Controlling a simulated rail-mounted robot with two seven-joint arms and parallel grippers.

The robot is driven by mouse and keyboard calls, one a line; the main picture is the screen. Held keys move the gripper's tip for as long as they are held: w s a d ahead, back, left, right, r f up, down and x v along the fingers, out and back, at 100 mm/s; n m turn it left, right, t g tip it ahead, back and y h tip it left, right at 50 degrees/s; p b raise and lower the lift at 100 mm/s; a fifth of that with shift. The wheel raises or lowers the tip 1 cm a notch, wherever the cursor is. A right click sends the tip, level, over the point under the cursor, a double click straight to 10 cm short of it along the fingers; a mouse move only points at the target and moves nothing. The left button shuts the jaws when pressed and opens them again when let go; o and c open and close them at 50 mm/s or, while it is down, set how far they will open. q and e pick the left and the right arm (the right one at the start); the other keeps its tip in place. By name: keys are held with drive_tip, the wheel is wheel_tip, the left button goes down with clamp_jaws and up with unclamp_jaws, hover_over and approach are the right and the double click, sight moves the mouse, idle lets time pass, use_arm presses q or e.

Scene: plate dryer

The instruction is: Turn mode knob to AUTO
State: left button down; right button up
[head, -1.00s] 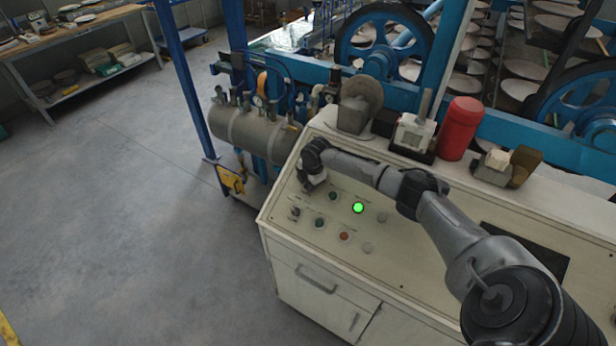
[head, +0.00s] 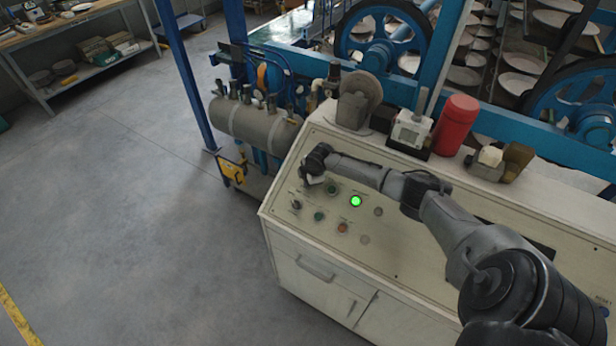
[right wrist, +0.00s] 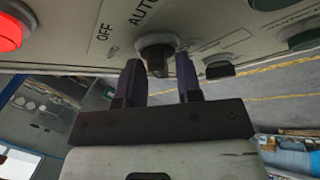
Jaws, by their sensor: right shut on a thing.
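The mode knob (right wrist: 155,44) is a dark handle on a round base in the panel face in the right wrist view. The words OFF (right wrist: 105,32) and AUTO (right wrist: 143,13) are printed beside it. My right gripper (right wrist: 160,78) has one finger on each side of the handle and is shut on it. I cannot tell exactly which label the handle points at. In the head view my right gripper (head: 312,180) is at the upper left of the control panel (head: 400,246) and hides the knob. My left gripper is not in view.
A lit green lamp (head: 356,201), a red button (head: 343,227) and a second small knob (head: 296,205) sit near the gripper on the panel. A red cylinder (head: 455,124) stands on the console's back ledge. Open floor (head: 130,230) lies to the left.

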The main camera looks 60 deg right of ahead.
drive_tip(key=o, duration=0.5)
drive_tip(key=shift+o, duration=0.5)
drive_tip(key=v, duration=1.3)
drive_tip(key=shift+r, duration=0.4)
